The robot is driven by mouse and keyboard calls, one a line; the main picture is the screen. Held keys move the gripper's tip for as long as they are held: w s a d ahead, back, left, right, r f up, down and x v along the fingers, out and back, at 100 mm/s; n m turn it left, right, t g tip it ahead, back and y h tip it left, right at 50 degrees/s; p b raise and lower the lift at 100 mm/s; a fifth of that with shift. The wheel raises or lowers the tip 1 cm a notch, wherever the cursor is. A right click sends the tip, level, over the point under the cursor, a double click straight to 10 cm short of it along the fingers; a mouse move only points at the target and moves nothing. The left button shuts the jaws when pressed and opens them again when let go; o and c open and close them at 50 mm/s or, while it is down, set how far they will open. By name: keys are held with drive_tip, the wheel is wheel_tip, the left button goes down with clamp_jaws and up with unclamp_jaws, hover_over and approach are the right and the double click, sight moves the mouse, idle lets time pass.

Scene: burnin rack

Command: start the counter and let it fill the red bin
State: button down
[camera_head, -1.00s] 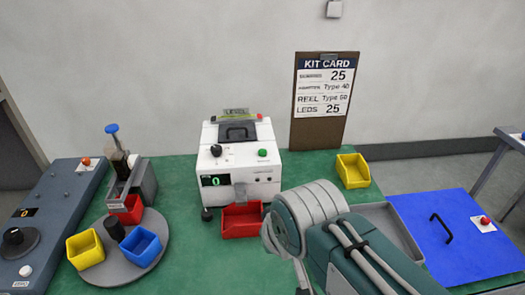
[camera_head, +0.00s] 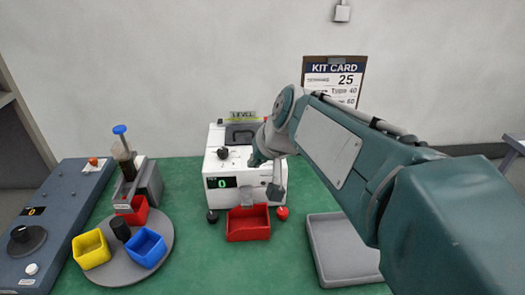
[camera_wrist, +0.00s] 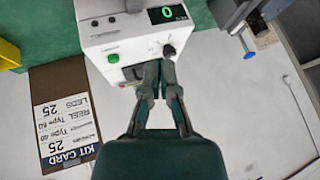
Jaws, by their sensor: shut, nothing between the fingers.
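The white counter (camera_head: 213,168) stands at the back of the green table, its display reading 0 in both views. It has a black knob (camera_head: 223,153) on top; its green button (camera_wrist: 113,58) shows in the wrist view but is hidden by my arm in the head view. The red bin (camera_head: 248,232) sits in front of the counter, below its chute, and looks empty. My gripper (camera_wrist: 158,68) is shut and empty, over the counter's top. In the wrist view its tips appear between the green button and the black knob (camera_wrist: 169,50); contact cannot be told.
A grey turntable (camera_head: 112,272) with yellow, blue and red bins stands at left, beside a blue-grey console (camera_head: 62,225). A grey tray (camera_head: 345,250) lies right of the red bin. The kit card (camera_head: 335,80) is behind. A yellow bin (camera_wrist: 8,54) shows in the wrist view.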

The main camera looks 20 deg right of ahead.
drive_tip(key=w+d+m+t, duration=0.2)
drive_tip(key=w+d, duration=0.8)
drive_tip(key=w, duration=0.5)
drive_tip(key=shift+m+y, duration=0.4)
drive_tip(key=shift+f, duration=4.4)
drive_tip(key=shift+f, duration=0.35)
